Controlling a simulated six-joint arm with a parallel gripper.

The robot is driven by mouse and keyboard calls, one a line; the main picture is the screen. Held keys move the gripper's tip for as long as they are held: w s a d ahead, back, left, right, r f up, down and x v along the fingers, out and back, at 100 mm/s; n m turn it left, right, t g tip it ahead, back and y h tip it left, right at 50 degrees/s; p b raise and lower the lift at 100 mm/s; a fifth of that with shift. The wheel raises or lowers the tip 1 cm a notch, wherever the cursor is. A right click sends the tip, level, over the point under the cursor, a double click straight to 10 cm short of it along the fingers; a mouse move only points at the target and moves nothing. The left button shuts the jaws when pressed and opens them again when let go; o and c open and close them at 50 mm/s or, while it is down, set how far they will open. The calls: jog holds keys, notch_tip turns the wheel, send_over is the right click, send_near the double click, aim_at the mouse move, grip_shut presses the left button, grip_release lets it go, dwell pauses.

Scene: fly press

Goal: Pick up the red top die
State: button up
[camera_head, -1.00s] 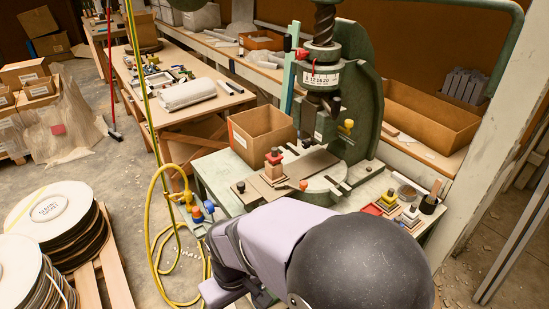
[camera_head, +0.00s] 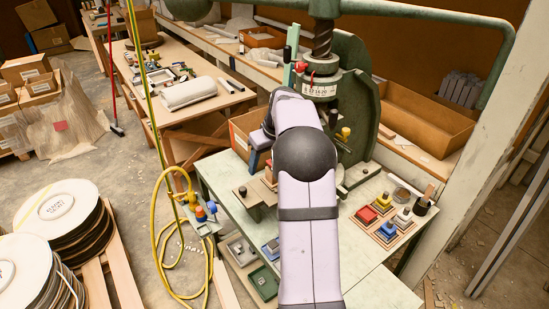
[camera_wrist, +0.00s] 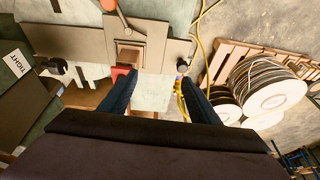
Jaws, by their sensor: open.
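A red die piece (camera_wrist: 120,72) shows in the wrist view on a tan wooden block (camera_wrist: 128,55) at a slotted plate on the press bed. My gripper (camera_wrist: 158,78) is open and empty. Its left finger overlaps the red piece in the picture; I cannot tell whether they touch. The right finger is apart from it. In the head view my gripper (camera_head: 257,160) is low at the left of the press, and my arm hides most of this piece. Another red die (camera_head: 366,215) sits on a wooden tray at the right, beside yellow, blue and white ones.
The green fly press (camera_head: 358,100) stands just behind my arm. A cardboard box (camera_head: 240,135) is behind my gripper. A yellow hose (camera_head: 157,235) hangs at the left.

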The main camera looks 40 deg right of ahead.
jog(key=w+d+r, duration=0.1)
jog(key=d+r, duration=0.1)
jog(key=d, duration=0.5)
jog(key=shift+t, duration=0.4)
jog(key=shift+p+x, duration=2.7)
jog(key=shift+x, duration=1.05)
jog(key=shift+w+d, duration=0.1)
jog(key=shift+d, duration=0.1)
jog(key=c, duration=1.3)
